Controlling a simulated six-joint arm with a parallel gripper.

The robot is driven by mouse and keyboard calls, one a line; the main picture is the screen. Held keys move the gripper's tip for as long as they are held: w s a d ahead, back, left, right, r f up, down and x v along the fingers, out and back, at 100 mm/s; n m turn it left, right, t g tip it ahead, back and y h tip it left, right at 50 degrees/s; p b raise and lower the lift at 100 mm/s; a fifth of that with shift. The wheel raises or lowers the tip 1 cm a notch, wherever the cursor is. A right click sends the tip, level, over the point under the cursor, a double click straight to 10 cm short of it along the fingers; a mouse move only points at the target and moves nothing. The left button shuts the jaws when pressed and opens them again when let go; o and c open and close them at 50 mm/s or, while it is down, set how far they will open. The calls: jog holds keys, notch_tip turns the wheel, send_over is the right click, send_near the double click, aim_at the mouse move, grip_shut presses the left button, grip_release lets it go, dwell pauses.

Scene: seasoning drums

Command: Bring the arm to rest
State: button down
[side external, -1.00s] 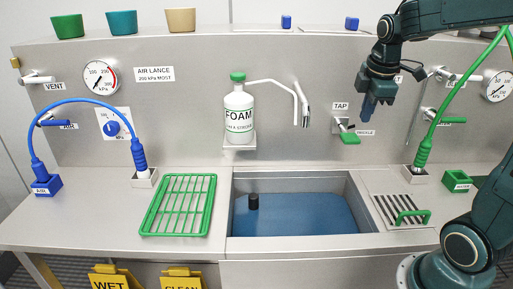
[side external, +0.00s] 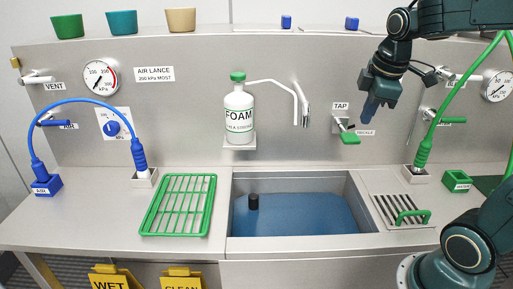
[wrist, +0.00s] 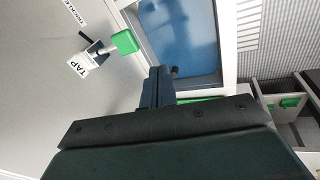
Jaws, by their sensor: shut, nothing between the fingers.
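My gripper (side external: 368,112) hangs in the air in front of the back panel in the side view, pointing down, to the right of the green tap handle (side external: 349,138). Its fingers are shut with nothing between them; in the wrist view the shut fingers (wrist: 158,88) show above the dark gripper body. The tap handle (wrist: 124,42) also shows in the wrist view, to the left of the fingers and apart from them. The basin (side external: 300,229) with blue water lies below and to the left of my gripper.
A slotted drain plate (side external: 383,210) with a green handle (side external: 412,216) lies right of the basin. A green hose (side external: 439,115) rises from a socket at the right. A foam bottle (side external: 239,112) and green rack (side external: 178,205) stand further left. Air above the basin is free.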

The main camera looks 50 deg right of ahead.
jog(key=s+a+f+m+t+y, duration=0.1)
jog(key=s+a+f+m+t, duration=0.1)
jog(key=s+a+m, duration=0.5)
jog(key=s+a, duration=0.2)
jog(key=a, duration=0.3)
jog(key=shift+s+t+y, duration=0.2)
jog(key=shift+t+y, duration=0.2)
